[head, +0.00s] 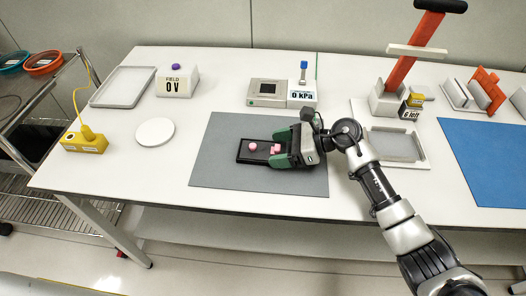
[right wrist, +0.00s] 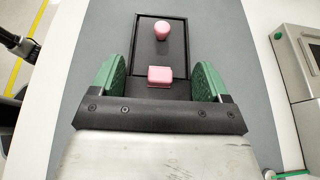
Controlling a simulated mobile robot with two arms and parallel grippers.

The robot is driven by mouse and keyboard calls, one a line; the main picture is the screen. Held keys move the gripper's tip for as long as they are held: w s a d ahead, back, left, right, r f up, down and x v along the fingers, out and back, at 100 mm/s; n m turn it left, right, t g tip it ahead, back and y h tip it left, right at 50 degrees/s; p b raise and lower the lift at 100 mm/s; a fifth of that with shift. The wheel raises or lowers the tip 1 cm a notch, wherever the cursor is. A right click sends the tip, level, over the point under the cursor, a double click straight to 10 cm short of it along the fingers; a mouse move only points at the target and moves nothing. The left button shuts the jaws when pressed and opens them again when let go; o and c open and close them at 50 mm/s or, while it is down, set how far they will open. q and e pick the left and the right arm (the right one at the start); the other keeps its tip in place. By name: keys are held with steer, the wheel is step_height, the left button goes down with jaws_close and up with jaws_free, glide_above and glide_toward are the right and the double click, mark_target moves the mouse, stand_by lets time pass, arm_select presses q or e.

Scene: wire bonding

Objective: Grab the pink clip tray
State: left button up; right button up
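The pink clip tray (head: 243,152) is a small dark tray lying on the grey mat (head: 215,180). It holds pink pieces: a rounded one (right wrist: 161,29) towards its far end and a blocky one (right wrist: 160,75) near my gripper. My right gripper (head: 278,150) is low over the mat at the tray's right end in the head view. In the right wrist view its green fingers (right wrist: 160,80) stand apart, one on each side of the tray's near end. They are very close to the tray's sides; contact is hard to tell.
Behind the mat stand a grey meter (head: 267,92) and a 0 kPa box (head: 302,94). A white disc (head: 155,132) and yellow box (head: 84,141) lie left. A grey-topped frame (head: 395,147), a red-handled press (head: 410,60) and a blue mat (head: 490,160) are right.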

steer(key=shift+c, duration=0.8)
steer(key=shift+r, duration=0.1)
